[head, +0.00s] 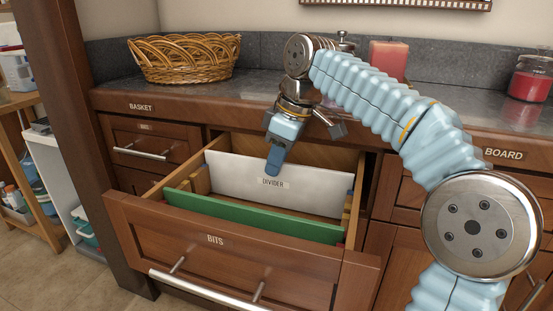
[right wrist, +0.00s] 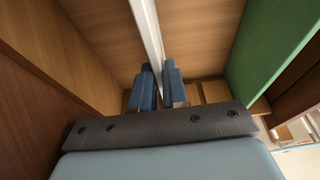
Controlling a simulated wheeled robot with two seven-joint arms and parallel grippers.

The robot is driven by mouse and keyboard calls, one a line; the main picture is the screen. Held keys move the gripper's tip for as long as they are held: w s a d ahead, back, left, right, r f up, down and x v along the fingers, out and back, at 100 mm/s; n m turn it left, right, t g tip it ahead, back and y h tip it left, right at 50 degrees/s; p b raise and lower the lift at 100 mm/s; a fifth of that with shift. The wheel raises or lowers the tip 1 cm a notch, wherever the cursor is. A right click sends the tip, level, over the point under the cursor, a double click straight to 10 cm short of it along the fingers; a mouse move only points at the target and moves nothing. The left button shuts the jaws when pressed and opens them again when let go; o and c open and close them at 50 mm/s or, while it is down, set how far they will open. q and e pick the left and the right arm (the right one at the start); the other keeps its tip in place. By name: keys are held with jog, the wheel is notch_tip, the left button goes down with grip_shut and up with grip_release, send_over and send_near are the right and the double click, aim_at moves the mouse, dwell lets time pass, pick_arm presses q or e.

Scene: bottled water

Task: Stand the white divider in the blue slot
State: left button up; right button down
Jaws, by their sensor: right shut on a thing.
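The white divider (head: 235,172), labelled DIVIDER, stands upright across the open drawer (head: 215,249) labelled BITS. My right gripper (head: 274,168) reaches down from above and is shut on its top edge, left of the label. In the right wrist view the gripper's two blue fingers (right wrist: 159,88) close on either side of the divider's thin white edge (right wrist: 147,28). A small blue mark (head: 350,192) shows at the divider's right end, by the drawer wall. The divider's lower edge is hidden, so I cannot tell whether it sits in the slot. My left gripper is not in view.
A green divider (head: 255,218) stands in the drawer in front of the white one; it also shows in the right wrist view (right wrist: 268,50). Wooden slot strips line the drawer's side walls. A wicker basket (head: 182,60), red candle (head: 388,58) and red jar (head: 530,80) stand on the counter.

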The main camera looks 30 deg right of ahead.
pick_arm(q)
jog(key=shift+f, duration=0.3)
pick_arm(e)
jog(key=shift+f, duration=0.35)
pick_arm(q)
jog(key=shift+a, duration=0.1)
pick_arm(e)
jog(key=c, duration=1.1)
grip_release()
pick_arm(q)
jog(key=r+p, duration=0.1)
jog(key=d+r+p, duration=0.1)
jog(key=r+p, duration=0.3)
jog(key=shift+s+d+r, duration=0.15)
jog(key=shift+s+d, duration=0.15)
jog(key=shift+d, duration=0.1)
pick_arm(e)
jog(key=v, duration=1.3)
jog(key=shift+s+d+r, duration=0.1)
jog(key=shift+s+r, duration=0.05)
jog(key=shift+r, duration=0.25)
